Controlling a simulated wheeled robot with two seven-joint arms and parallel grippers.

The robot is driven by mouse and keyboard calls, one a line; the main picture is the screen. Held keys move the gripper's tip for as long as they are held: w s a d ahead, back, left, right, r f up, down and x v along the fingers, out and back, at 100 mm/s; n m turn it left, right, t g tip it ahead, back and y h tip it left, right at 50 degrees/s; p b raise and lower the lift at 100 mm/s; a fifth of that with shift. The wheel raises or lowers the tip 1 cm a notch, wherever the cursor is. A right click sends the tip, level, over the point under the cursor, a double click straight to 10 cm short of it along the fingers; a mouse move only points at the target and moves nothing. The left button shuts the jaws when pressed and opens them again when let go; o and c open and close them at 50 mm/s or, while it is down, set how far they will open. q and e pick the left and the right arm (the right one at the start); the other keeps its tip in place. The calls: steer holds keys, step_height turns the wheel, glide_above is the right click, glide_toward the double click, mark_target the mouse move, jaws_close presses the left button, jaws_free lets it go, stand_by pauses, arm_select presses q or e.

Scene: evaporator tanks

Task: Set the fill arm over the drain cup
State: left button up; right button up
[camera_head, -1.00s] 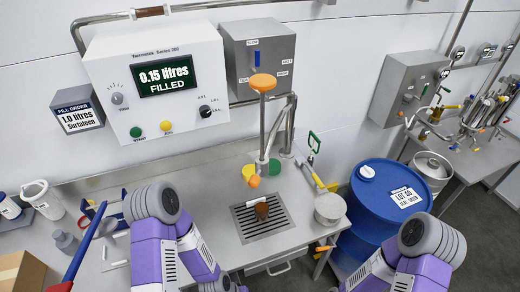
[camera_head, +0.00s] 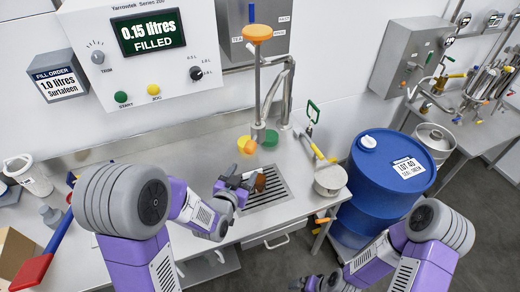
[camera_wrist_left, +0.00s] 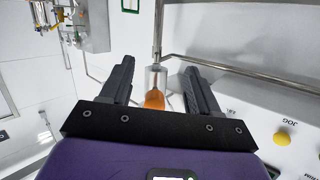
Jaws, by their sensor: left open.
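The fill arm (camera_head: 258,85) appears to be the upright steel rod with an orange knob on top and an orange tip (camera_head: 246,145) low down, beside bent steel pipes. A round steel cup (camera_head: 330,178), probably the drain cup, stands right of the grate. In the left wrist view an orange part (camera_wrist_left: 154,99) shows between the open fingers; I cannot tell contact. My right gripper (camera_head: 325,284) is partly cut off at the bottom edge.
The panel (camera_head: 150,50) reads 0.15 litres filled; the order sign (camera_head: 58,84) reads 1.0 litres. A blue drum (camera_head: 385,180) stands right of the bench. A green-handled valve (camera_head: 313,112) is behind the cup. A white jug (camera_head: 30,175) and a red-and-blue tool (camera_head: 40,265) are at left.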

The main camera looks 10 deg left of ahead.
mark_target(252, 143)
arm_select(q)
steer(key=r+t, duration=0.1)
steer(key=r, duration=0.1)
steer(key=r+t, duration=0.1)
steer(key=r, duration=0.3)
steer(key=shift+w+d+r+m+t+b, duration=0.15)
steer(key=shift+w+d+m+t+b, duration=0.05)
steer(key=shift+w+m+t+b, duration=0.2)
steer(key=w, duration=0.4)
steer(key=w+d, duration=0.1)
steer(key=w, duration=0.2)
jaws_close()
